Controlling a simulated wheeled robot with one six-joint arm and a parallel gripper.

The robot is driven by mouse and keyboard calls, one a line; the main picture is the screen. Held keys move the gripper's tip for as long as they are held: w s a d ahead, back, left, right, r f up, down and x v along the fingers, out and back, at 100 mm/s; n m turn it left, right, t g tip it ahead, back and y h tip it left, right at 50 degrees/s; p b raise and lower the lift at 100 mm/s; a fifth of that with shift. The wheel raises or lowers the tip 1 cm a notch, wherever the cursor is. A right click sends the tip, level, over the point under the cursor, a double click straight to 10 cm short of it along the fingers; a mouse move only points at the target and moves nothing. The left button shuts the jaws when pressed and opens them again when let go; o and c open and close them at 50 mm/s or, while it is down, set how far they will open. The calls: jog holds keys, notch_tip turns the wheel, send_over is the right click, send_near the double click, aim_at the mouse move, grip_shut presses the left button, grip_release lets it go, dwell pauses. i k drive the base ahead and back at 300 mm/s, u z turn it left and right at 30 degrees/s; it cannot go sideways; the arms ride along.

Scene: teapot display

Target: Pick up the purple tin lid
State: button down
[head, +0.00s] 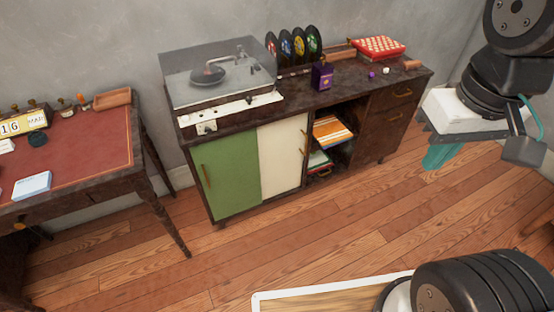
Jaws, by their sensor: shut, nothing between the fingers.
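A small purple piece (371,76), which looks like the purple tin lid, lies on top of the dark sideboard (345,80), toward its right end. It is small in view and its shape is hard to make out. A purple tin (322,77) with a gold mark stands upright on the same top, to the left of that piece. My gripper (435,158) hangs at the right, with teal fingers pointing down. It is shut and empty, in front of the sideboard's right end in the picture and apart from the purple piece.
Near the purple piece are a small white item (386,71), a red-and-white patterned box (379,47) and a brown block (412,65). Several records (293,46) stand behind the tin. A covered turntable (215,78) fills the left.

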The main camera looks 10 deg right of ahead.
aim_at(323, 66)
jog(key=u, duration=0.75)
jog(key=i, duration=1.45)
jog(key=z, duration=0.8)
